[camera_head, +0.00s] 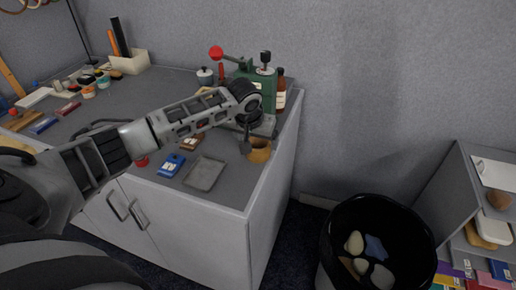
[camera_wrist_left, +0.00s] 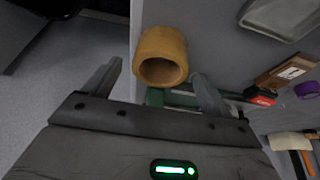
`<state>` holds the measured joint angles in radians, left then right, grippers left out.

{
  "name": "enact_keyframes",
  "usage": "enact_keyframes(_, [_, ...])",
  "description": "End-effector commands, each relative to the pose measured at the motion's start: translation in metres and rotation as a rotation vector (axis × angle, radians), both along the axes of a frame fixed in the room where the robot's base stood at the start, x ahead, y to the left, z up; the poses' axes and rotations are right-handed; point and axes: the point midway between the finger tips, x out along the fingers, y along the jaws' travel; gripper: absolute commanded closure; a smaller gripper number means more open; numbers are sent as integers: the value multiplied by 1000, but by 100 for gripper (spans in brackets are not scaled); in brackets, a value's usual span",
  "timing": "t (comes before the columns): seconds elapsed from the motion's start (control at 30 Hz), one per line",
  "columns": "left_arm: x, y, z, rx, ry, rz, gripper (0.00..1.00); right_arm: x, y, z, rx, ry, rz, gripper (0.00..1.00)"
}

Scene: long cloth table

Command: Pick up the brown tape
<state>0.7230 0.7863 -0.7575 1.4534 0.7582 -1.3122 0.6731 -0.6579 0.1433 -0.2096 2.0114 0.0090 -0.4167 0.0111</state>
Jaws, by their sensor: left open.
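The brown tape (camera_head: 260,152) is a thick ring near the front right corner of the grey cabinet top. In the left wrist view the brown tape (camera_wrist_left: 160,42) shows its round hole, and it lies ahead of and between the two fingers. My left gripper (camera_head: 247,146) is open above the cabinet corner, close to the tape. In the wrist view the fingers of my left gripper (camera_wrist_left: 156,72) are spread on either side of the tape; I cannot tell whether they touch it. My right gripper is not in view.
A green press (camera_head: 243,82) with a red knob stands behind the gripper. A grey tray (camera_head: 206,174) and a blue box (camera_head: 171,165) lie left of the tape. The cabinet edge is close by. A black bin (camera_head: 345,222) stands on the floor to the right.

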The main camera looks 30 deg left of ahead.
Motion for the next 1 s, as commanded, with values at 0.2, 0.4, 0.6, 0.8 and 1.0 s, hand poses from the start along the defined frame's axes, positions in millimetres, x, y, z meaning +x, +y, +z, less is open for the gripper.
enact_keyframes(0.2, [12, 4, -31, 0, 2, 0, 15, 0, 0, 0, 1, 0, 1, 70])
enact_keyframes(0.4, [16, 5, -39, 1, -1, -2, 15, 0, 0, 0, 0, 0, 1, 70])
enact_keyframes(0.6, [15, 5, -39, 1, 0, -2, 32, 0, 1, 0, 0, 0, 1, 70])
enact_keyframes(0.8, [16, 5, -39, 1, -1, -1, 65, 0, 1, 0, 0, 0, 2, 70])
enact_keyframes(1.0, [16, 5, -38, 1, -1, -1, 65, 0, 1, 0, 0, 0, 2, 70])
